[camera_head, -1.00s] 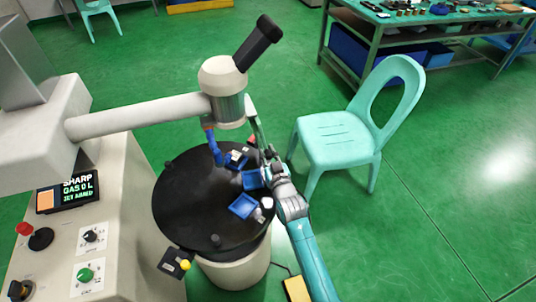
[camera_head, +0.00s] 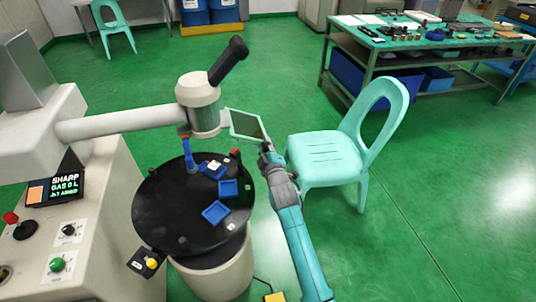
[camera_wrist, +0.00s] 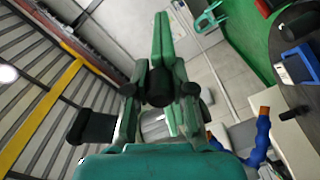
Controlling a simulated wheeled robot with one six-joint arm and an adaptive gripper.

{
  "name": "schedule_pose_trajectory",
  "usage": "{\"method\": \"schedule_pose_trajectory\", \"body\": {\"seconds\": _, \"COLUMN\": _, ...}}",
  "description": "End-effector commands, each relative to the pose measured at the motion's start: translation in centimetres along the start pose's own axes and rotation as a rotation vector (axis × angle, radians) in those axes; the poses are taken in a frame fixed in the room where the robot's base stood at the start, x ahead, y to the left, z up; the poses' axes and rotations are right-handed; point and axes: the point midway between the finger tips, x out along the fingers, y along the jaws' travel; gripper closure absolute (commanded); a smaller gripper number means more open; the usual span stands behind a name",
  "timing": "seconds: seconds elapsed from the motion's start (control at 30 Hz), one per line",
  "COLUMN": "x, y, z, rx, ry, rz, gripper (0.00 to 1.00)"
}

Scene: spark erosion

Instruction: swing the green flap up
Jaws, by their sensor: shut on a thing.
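The green flap (camera_head: 246,125) is a pale green frame around a darker pane. It sticks out to the right from the machine's upright head (camera_head: 202,105), raised above the round black table. My gripper (camera_head: 267,149) is at the flap's lower right corner and shut on its edge. In the wrist view my gripper (camera_wrist: 160,88) points away from the camera, with a narrow green strip, seemingly the flap (camera_wrist: 163,42) nearly edge-on, beyond the fingers. The exact contact between fingers and flap is hidden.
The black round table (camera_head: 160,205) holds blue trays (camera_head: 216,212) and a blue jointed hose (camera_head: 189,158). A mint chair (camera_head: 330,155) stands close to the right of my arm. The machine's control panel (camera_head: 70,240) is at left. Open green floor lies at right.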

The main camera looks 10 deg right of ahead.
Motion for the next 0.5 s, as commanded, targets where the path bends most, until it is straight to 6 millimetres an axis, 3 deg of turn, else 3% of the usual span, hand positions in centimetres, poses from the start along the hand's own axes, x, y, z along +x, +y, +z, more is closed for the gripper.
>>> {"method": "schedule_pose_trajectory", "body": {"seconds": 0.5, "x": 0.0, "y": 5.0, "z": -3.2, "rx": -0.487, "ry": 0.002, "rz": 0.005, "gripper": 1.0}}
